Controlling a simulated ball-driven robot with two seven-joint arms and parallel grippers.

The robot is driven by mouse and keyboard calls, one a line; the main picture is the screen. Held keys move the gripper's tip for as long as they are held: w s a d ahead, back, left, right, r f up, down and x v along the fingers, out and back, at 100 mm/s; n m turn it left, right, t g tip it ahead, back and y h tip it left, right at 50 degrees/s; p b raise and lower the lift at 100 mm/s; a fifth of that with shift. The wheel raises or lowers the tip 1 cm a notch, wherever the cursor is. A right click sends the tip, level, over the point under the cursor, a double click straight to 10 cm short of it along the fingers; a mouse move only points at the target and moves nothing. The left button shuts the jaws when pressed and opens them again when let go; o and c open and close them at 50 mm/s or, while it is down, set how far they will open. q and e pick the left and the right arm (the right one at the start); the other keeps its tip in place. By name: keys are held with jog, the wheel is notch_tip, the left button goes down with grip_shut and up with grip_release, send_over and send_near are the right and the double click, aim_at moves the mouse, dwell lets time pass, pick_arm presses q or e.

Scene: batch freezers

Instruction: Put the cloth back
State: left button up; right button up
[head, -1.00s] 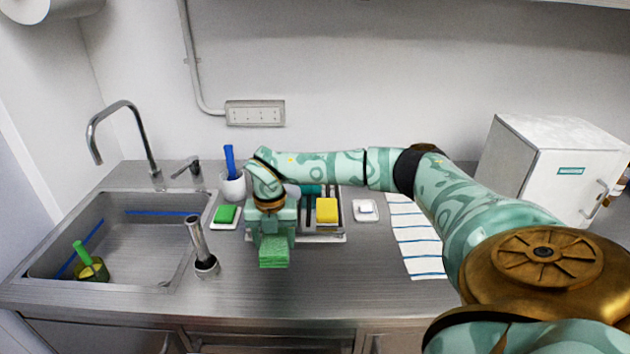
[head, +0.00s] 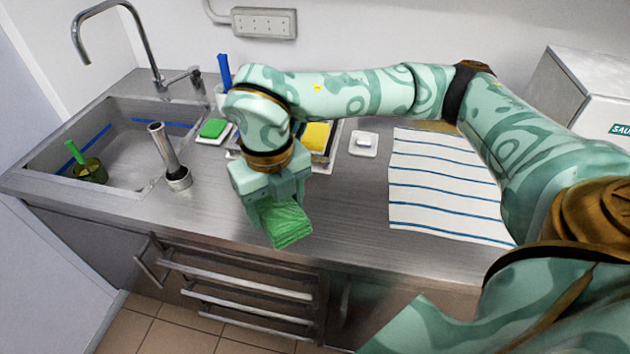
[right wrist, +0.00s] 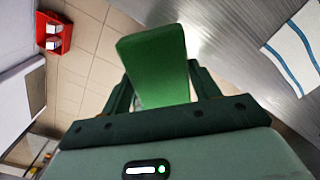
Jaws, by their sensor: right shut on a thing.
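The cloth (head: 288,226) is green and folded into a small pad. My right gripper (head: 272,205) is shut on it and holds it near the counter's front edge, above the rails. In the right wrist view the cloth (right wrist: 155,62) sticks out from between the two fingers (right wrist: 163,85), with floor and counter behind it. Rails (head: 240,285) with several metal bars are fixed to the cabinet front below the counter, and no cloth shows on them. My left gripper is not in view.
A sink (head: 120,150) with a tap is at left. A striped towel (head: 445,190) lies at right.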

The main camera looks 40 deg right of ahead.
jog(key=w+d+f, duration=0.2)
jog(key=d, duration=0.1)
jog(key=w+d+f+b, duration=0.1)
jog(key=w+d+f, duration=0.2)
jog(key=w+d+f+b, duration=0.1)
jog(key=w+d+f, duration=0.1)
jog(key=d+f, duration=0.1)
jog(key=shift+w, duration=0.15)
jog(key=shift+w+d+f, duration=0.35)
jog(key=shift+f, duration=0.1)
jog(key=f, duration=0.1)
jog(key=f+b, duration=0.1)
jog(key=f, duration=0.2)
jog(key=shift+w+d+b, duration=0.2)
jog(key=shift+d+b, duration=0.05)
jog(key=shift+b, duration=0.15)
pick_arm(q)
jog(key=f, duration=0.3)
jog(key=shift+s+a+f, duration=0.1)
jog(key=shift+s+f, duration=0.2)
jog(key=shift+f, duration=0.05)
pick_arm(e)
jog(key=shift+r, duration=0.1)
jog(key=o, duration=0.9)
jog(key=shift+o, duration=0.2)
